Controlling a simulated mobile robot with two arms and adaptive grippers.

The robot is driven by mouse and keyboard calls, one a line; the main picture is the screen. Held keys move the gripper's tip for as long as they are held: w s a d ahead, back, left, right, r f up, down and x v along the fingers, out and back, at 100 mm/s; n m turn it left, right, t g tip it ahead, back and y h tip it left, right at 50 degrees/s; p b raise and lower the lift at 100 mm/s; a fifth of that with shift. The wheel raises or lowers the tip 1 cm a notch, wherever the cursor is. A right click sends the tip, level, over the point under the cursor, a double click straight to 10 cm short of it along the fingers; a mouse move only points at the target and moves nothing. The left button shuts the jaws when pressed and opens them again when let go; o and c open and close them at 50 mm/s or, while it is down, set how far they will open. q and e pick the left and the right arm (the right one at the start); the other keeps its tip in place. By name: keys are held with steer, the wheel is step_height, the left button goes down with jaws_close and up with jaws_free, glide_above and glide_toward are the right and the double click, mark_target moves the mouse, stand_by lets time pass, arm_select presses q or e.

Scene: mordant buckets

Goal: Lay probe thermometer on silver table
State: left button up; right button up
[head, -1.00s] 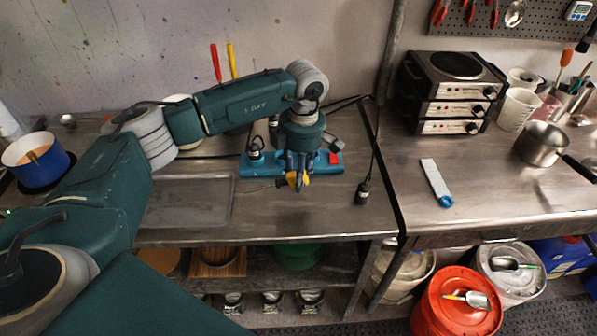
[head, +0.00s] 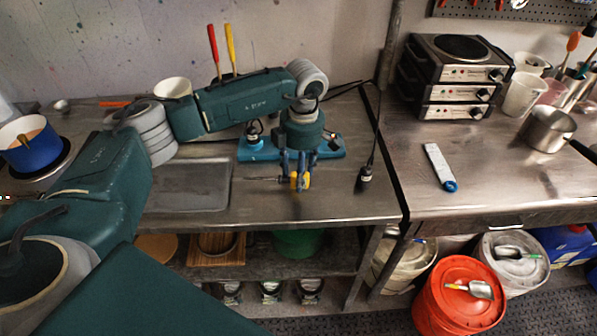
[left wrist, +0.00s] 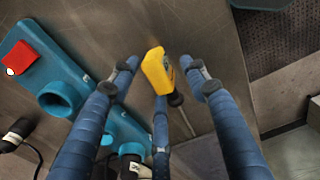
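The probe thermometer (head: 305,180) has a yellow body, and a thin probe seems to point left from it. My left gripper (head: 293,181) is shut on it, above the front part of the left silver table (head: 335,207). In the left wrist view the yellow body (left wrist: 156,72) sits between the blue fingers of the left gripper (left wrist: 160,78), over bare metal. I cannot tell how high it is above the top. A second metal table (head: 490,180) joins on the right. My right gripper is not in view.
A blue-green base (head: 258,152) with a red part lies behind the gripper. A black plug (head: 363,178) hangs or lies to its right. A flat metal tray (head: 190,190) is at left. A white strip with a blue end (head: 438,165) and stacked hotplates (head: 455,80) are at right.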

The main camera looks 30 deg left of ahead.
arm_select(q)
step_height(320, 180, up, 12)
steer(key=shift+w+d, duration=0.15)
steer(key=shift+d, duration=0.1)
stand_by(0.5)
